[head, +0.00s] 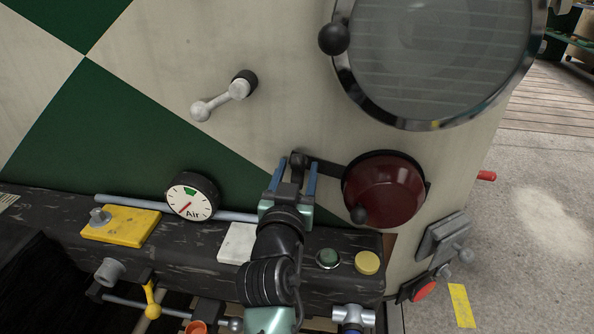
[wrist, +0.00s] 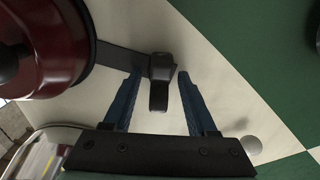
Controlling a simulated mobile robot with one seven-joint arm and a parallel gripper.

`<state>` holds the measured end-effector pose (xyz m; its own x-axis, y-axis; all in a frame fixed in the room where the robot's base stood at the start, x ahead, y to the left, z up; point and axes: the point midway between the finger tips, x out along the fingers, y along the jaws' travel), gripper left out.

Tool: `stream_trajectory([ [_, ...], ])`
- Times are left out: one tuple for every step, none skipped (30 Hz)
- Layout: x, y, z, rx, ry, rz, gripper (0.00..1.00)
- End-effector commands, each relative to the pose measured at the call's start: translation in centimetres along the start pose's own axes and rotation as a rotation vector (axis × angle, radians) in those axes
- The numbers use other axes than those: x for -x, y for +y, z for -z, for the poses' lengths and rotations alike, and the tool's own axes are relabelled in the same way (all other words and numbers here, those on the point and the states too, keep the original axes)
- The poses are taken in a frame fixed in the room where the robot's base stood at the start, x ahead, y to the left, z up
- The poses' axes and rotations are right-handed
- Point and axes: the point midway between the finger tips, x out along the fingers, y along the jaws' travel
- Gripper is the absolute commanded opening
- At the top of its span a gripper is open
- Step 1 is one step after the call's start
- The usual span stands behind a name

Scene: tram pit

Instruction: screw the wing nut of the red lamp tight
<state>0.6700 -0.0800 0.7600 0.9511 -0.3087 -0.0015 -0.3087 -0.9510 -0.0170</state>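The red lamp (head: 385,190) is a dark red dome in a black rim on the cream and green panel, with a black ball knob at its lower left. A dark bracket arm (head: 326,167) runs left from it to a small dark piece that looks like the wing nut (head: 298,159). My gripper (head: 297,164) reaches up to this piece from below. In the wrist view, the blue fingers of my gripper (wrist: 160,76) are open, with the wing nut (wrist: 159,92) between them. A gap shows on both sides of its lower part. The red lamp (wrist: 45,45) is at upper left there.
A large round headlamp (head: 435,55) is above the red lamp. A white-handled lever (head: 220,100) is at upper left. Below are an air gauge (head: 191,197), a yellow plate (head: 122,225), a green button (head: 328,258) and a yellow button (head: 367,262) on a dark beam.

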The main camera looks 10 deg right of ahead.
Motion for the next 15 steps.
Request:
stream_trajectory([
  [0.0,0.0,0.0,0.001,0.001,0.000,0.57],
  [0.0,0.0,0.0,0.001,0.001,0.000,0.57],
  [0.0,0.0,0.0,0.001,0.001,0.000,0.57],
  [0.0,0.0,0.0,0.001,0.001,0.000,0.57],
  [0.0,0.0,0.0,0.001,0.001,0.000,0.57],
  [0.1,0.0,0.1,0.001,0.001,0.000,0.57],
  [0.1,0.0,0.1,0.002,0.001,0.000,0.57],
  [0.3,0.0,0.1,0.002,0.001,0.000,0.57],
  [0.5,0.0,0.1,0.002,0.001,0.000,0.57],
  [0.8,0.0,0.1,0.002,0.000,0.001,0.57],
  [1.1,-0.1,0.1,0.002,0.000,0.001,0.57],
  [1.6,-0.1,0.1,0.002,-0.001,0.002,0.57],
  [2.1,-0.1,0.1,0.003,-0.001,0.002,0.57],
  [2.6,-0.1,0.1,0.003,-0.001,0.002,0.57],
  [3.3,0.0,0.1,0.004,0.000,0.002,0.57],
])
